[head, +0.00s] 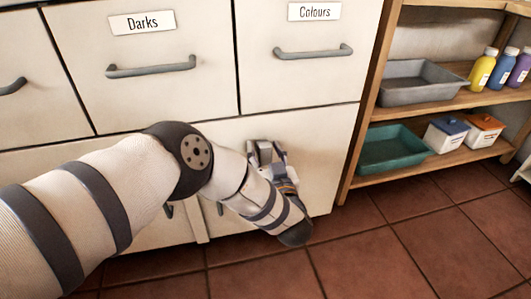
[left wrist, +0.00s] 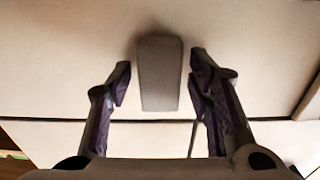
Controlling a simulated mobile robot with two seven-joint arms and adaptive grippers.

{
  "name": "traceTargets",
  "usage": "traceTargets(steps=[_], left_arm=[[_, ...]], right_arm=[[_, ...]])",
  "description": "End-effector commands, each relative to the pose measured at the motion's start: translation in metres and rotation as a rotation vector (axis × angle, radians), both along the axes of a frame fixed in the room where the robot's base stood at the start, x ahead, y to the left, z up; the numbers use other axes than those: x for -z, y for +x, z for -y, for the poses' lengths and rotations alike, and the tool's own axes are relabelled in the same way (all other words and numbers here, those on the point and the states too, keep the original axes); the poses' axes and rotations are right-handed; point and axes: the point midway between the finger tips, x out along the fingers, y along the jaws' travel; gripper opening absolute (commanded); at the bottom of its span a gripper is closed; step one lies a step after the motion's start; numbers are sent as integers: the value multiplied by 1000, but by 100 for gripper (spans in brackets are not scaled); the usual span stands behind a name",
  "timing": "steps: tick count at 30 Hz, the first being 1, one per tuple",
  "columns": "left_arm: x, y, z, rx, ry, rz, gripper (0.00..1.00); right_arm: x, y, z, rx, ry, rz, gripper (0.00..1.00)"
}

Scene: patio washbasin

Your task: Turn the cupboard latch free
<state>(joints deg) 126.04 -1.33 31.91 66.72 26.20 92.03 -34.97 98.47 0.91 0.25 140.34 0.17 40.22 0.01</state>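The cupboard latch (left wrist: 160,75) is a grey, tapered bar on the pale cupboard front. In the left wrist view it points lengthwise down the picture, roughly upright, with a dark shadow around its top. My left gripper (left wrist: 161,68) is open, with one finger on each side of the latch. A gap shows between the latch and each finger, so neither visibly touches it. In the head view my left gripper (head: 268,154) is at the lower cupboard front, and my wrist and forearm hide much of that area. My right gripper is in neither view.
Drawers labelled Darks (head: 142,22) and Colours (head: 314,11) with grey handles are above. To the right, a wooden shelf unit (head: 358,135) holds a grey tray (head: 408,93), a green tray (head: 388,160), bottles and small boxes. Tiled floor (head: 400,250) is clear at lower right.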

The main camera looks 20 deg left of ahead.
Motion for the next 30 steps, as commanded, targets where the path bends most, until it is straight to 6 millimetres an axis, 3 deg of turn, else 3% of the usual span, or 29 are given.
traceTargets(steps=[1,6,17,30], left_arm=[[0,0,0,0,0,0,38],[0,0,0,0,0,0,0],[0,-1,0,1,-32,20,0],[0,-2,-1,0,-308,207,0]], right_arm=[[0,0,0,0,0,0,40],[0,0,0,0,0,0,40],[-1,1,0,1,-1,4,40],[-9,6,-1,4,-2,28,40]])
